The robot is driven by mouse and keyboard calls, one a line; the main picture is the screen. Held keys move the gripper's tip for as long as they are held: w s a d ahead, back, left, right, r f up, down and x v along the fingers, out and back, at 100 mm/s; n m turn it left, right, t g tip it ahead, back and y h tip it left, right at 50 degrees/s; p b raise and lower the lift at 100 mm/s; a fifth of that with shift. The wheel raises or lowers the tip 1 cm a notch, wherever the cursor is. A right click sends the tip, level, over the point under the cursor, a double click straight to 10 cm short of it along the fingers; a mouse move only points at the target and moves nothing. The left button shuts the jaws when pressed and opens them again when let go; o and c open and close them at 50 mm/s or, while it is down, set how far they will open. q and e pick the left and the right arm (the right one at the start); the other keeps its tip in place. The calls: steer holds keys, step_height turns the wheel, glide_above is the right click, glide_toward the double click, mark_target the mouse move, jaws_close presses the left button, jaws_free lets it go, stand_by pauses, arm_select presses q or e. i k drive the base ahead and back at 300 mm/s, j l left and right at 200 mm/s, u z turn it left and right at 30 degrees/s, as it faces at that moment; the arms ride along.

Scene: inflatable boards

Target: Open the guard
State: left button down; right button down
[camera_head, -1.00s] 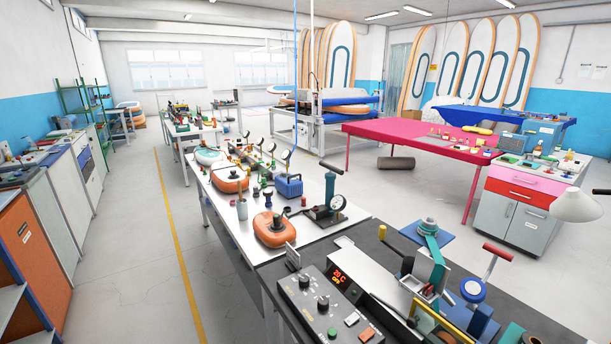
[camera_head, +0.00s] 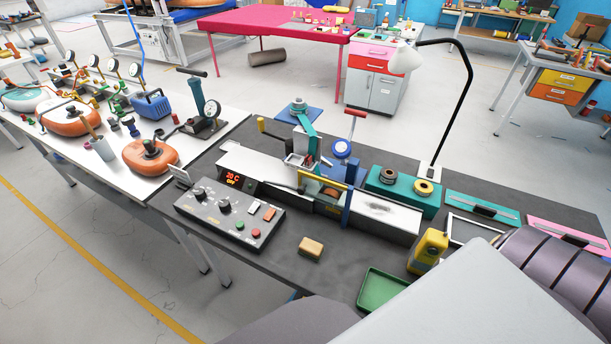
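On the dark bench stands a long machine with a light metal bed (camera_head: 380,214). A yellow-edged frame (camera_head: 325,181), which looks like the guard, stands across the machine's middle, beside a blue upright post (camera_head: 349,206). Whether it is open or closed I cannot tell at this size. A teal strip (camera_head: 306,125) runs down to the machine from a reel behind it, and a red-handled lever (camera_head: 355,114) with a blue round part stands nearby. Neither of my grippers is in view; only large grey parts of my body show at the lower right.
A tan block (camera_head: 311,248), a green tray (camera_head: 383,290) and a yellow device (camera_head: 428,250) lie in front. A lamp (camera_head: 407,57) and a teal block with rings (camera_head: 403,190) stand behind.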

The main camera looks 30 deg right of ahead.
mark_target(300, 190)
steer(key=k+l+z, duration=0.1)
steer(key=z, duration=0.25)
steer(key=k+l+z, duration=0.15)
steer(key=z, duration=0.15)
steer(key=k, duration=0.1)
